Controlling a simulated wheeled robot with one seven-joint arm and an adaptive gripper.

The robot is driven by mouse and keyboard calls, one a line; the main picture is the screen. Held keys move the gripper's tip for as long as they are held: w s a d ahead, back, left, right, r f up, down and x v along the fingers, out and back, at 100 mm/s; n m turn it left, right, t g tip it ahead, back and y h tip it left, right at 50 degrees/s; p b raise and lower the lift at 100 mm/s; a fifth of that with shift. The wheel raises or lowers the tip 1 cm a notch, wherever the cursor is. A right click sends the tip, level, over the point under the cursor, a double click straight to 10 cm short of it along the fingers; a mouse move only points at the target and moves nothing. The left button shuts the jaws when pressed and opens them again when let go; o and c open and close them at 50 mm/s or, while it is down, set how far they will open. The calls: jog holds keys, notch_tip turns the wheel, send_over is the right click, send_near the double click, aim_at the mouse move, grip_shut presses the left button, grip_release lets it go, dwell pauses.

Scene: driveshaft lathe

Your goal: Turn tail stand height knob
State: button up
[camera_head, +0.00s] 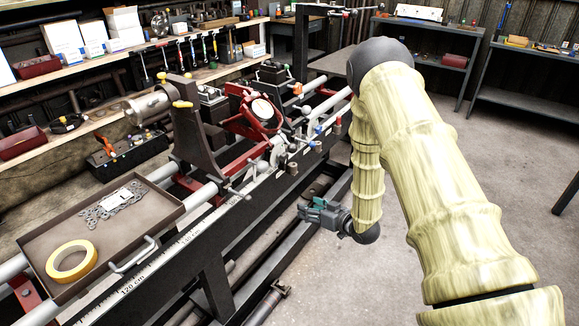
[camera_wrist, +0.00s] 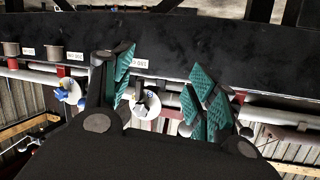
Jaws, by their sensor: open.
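My gripper (camera_head: 308,211) hangs low in front of the lathe's dark front beam, below the red-framed part, in the head view. In the wrist view my gripper (camera_wrist: 164,68) shows two green-padded fingers spread apart, with nothing held between them. Small grey cylindrical knobs stand at the dark beam: one grey knob (camera_wrist: 11,48) and another grey knob (camera_wrist: 55,53) lie left of the fingers, beside small white labels. A white label (camera_wrist: 139,62) sits at the left finger. The labels are too small to read surely, so I cannot tell which knob is the tail stand height knob.
A tray (camera_head: 35,250) with a tape roll (camera_head: 71,260) and loose metal parts sits on the lathe at left. A red-framed part (camera_head: 252,112) stands on the rails. A tool shelf (camera_head: 90,72) lies behind. Bare floor (camera_head: 500,150) is on the right.

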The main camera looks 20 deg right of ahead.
aim_at(286, 157)
jog(key=w+d+r+n+t+y+b, duration=0.1)
jog(key=w+d+r+n+y, duration=0.15)
jog(key=r, duration=0.35)
jog(key=w+d+r+n+y, duration=0.1)
jog(key=w+r+y, duration=0.2)
jog(key=w+r, duration=0.15)
jog(key=shift+h, duration=0.25)
jog(key=x, duration=1)
jog(key=shift+a+r+p, duration=0.25)
jog(key=shift+r+p, duration=0.15)
jog(key=shift+c, duration=0.2)
jog(key=c, duration=1)
